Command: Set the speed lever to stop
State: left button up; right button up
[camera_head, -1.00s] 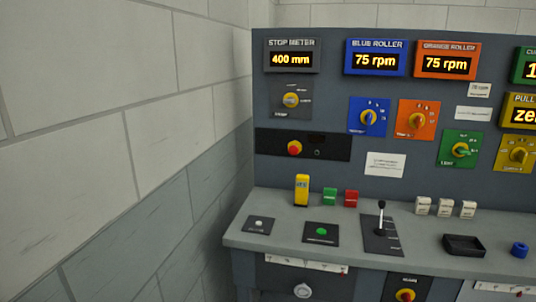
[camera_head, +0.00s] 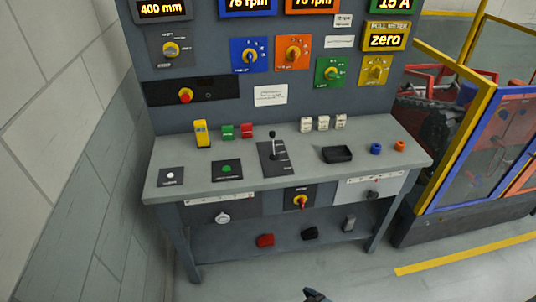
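The lever (camera_head: 272,146), a thin metal stick with a black knob, stands upright on the console desk. Its dark plate (camera_head: 281,165) has several white marks along the right side, too small to read. The stick comes out of the far half of the plate, so the lever seems to stand towards the far end. Nothing touches it. My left gripper is not in view. A small dark tip (camera_head: 315,296) at the bottom edge seems to be part of my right gripper, far from the lever; its fingers are cut off.
The desk (camera_head: 215,180) also holds a yellow block (camera_head: 201,134), green and red blocks, white blocks, a black tray (camera_head: 337,154) and two small rings. A wall stands at the left. A yellow-framed barrier (camera_head: 447,130) stands at the right.

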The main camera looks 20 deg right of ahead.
aim_at(272, 133)
jog(key=z, duration=1.05)
jog(key=i+l+u, duration=0.55)
jog(key=i+l, duration=0.1)
jog(key=i, duration=0.1)
